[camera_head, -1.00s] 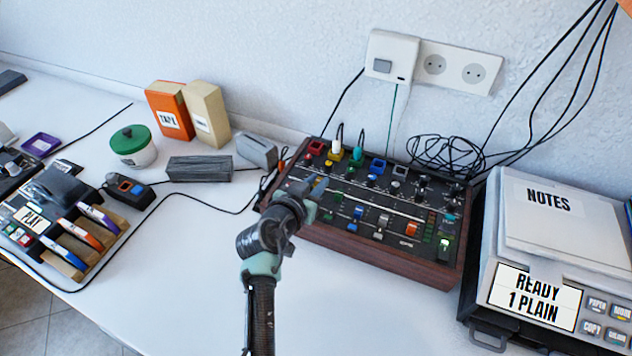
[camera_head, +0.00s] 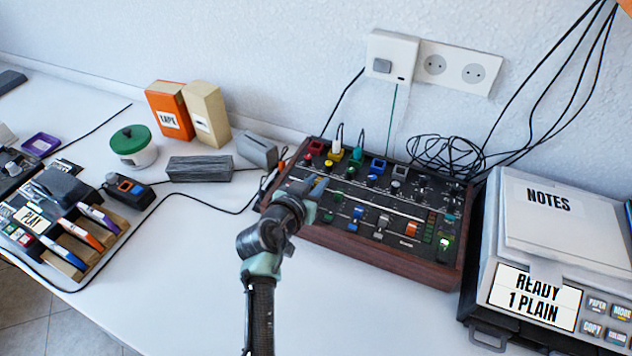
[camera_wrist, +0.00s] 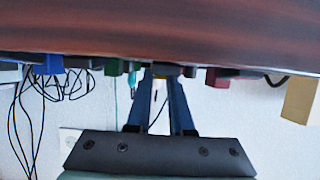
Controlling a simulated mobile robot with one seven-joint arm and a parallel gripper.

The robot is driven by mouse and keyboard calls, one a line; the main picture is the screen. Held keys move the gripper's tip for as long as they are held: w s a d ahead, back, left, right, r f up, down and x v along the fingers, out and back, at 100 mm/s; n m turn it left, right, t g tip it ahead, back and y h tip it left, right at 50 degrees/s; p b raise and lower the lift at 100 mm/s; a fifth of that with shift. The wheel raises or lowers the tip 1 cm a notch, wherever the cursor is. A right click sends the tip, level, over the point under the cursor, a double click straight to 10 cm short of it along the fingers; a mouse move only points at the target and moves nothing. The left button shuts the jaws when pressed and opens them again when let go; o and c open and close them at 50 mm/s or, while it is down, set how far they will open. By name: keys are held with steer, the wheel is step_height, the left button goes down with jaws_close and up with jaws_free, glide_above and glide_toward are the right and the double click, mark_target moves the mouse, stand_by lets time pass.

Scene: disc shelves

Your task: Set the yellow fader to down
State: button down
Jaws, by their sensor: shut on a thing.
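The mixer (camera_head: 375,245) is a dark panel with wooden sides and rows of coloured knobs and faders, at the middle right of the head view. My gripper (camera_head: 319,185) is at the left part of its panel. In the wrist view the two blue fingers of my gripper (camera_wrist: 161,78) reach to the panel edge, below the mixer's brown wood side (camera_wrist: 160,38). A small piece of the yellow fader (camera_wrist: 160,72) shows between the fingertips, which are shut on it. In the head view my gripper hides this fader, so its exact position along its slot cannot be told.
Green (camera_wrist: 112,68), blue (camera_wrist: 46,65) and dark red (camera_wrist: 217,76) controls sit to both sides of the fingers in the wrist view. A printer (camera_head: 550,240) stands close right of the mixer. A grey box (camera_head: 257,151) stands behind left. The table front is clear.

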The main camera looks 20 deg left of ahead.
stand_by(0.4)
steer(key=shift+s, duration=1.95)
steer(key=c, duration=0.8)
jaws_free()
steer(key=p+v, duration=0.1)
steer(key=v, duration=1.2)
